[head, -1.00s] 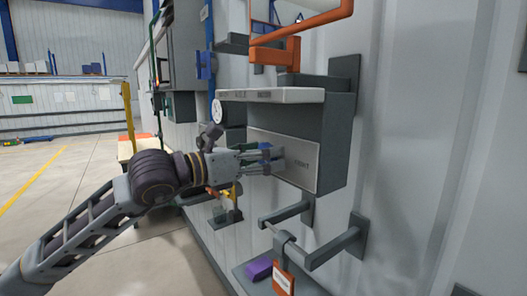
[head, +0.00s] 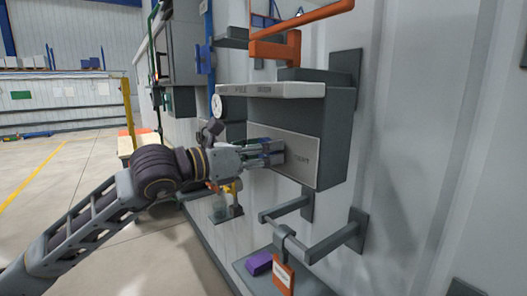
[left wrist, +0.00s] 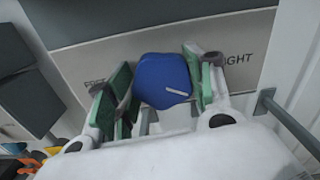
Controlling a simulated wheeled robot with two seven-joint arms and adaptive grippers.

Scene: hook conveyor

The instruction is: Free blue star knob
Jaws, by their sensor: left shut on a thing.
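The blue star knob (left wrist: 163,80) shows in the left wrist view, in front of a light grey plate (left wrist: 232,50) with partly hidden lettering. My left gripper (left wrist: 160,88) is shut on the knob, with green-padded fingers on both sides of it. In the head view my left gripper (head: 272,152) reaches the plate (head: 300,158) on the front of the dark grey wall box (head: 338,125). The knob is hidden behind the fingers there. My right gripper is not in view.
Below the box, a grey bracket rail (head: 335,243) juts out with an orange tag (head: 283,276) hanging from it. A purple block (head: 259,263) lies on a shelf beneath. An orange bar (head: 300,22) juts out above the box.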

